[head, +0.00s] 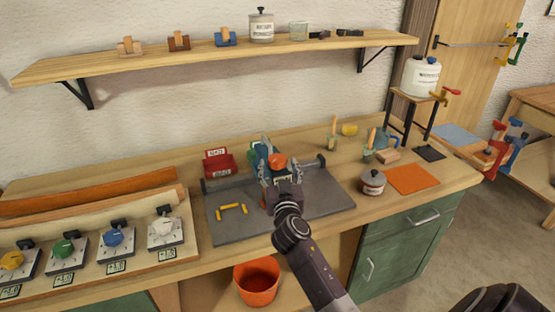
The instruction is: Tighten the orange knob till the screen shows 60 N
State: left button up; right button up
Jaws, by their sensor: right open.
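The orange knob (277,160) sits on top of a small clamp fixture on the grey work board, near its back edge. My right gripper (280,172) comes up from the front and is open. Its fingers stand left and right of the knob's front side; I cannot tell whether they touch it. A small dark panel with light marks just below the knob may be the screen, but it is mostly hidden behind my gripper and I cannot read it. My left gripper is not in view.
The grey board (325,197) carries several yellow pieces (230,211) at left. A red bin (219,164) stands behind. A lidded pot (371,181) and orange mat (412,179) lie right.

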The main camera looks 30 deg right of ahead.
aim_at(276, 166)
jog(key=shift+x, duration=1.55)
jog(key=c, duration=1.2)
jog(key=shift+f, duration=0.15)
jog(key=m+g+h+b, duration=0.1)
jog(key=m+h+b, duration=0.1)
jog(key=b, duration=0.4)
jog(key=shift+a+f+g+h+b, duration=0.1)
jog(key=shift+g+h+b, duration=0.2)
jog(key=shift+b, duration=0.05)
jog(key=shift+h+b, duration=0.3)
jog(key=shift+b, duration=0.2)
jog(key=shift+r+m+g, duration=0.25)
jog(key=shift+m+g, duration=0.05)
